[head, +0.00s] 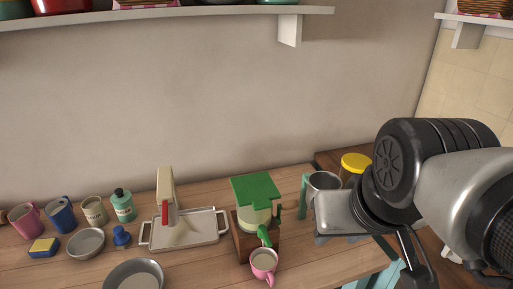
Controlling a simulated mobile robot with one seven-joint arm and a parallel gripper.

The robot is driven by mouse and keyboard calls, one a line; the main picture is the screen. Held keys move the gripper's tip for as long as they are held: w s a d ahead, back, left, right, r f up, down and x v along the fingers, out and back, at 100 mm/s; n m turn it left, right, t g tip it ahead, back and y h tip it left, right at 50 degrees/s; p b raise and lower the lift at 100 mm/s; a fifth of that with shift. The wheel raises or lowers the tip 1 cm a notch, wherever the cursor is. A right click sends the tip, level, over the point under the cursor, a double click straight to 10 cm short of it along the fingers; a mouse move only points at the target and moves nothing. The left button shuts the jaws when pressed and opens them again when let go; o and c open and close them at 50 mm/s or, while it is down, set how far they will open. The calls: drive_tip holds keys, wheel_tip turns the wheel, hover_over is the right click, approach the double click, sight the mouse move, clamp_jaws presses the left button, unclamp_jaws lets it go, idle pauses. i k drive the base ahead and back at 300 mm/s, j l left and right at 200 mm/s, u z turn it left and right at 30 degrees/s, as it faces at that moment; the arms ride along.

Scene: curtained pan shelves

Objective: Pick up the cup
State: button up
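A pink cup (264,265) with pale contents or a pale inside stands at the front of the counter, below the green spout of a green-topped dispenser (256,190). A pink mug (26,222), a blue mug (61,212) and a beige mug (94,210) stand at the far left. A metal cup with a teal handle (323,181) is at the right. My gripper (416,268) is at the lower right, right of the pink cup and apart from it. Its fingers are partly hidden and cut off by the frame, so its opening is unclear.
A cream press on a tray (202,232) stands left of the dispenser. Bowls (86,243), a teal bottle (122,205) and a sponge (44,247) are on the left. A grey scale-like box (340,211) is near my arm. A shelf (170,14) runs above.

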sight(264, 261)
drive_tip(key=k+j+u, duration=0.15)
drive_tip(key=u, duration=1.4)
drive_tip(key=i+j+z, duration=0.1)
drive_tip(key=z, duration=0.15)
drive_tip(key=j+z, duration=0.2)
drive_tip(key=j, duration=0.15)
drive_tip(key=i+l+z, duration=0.1)
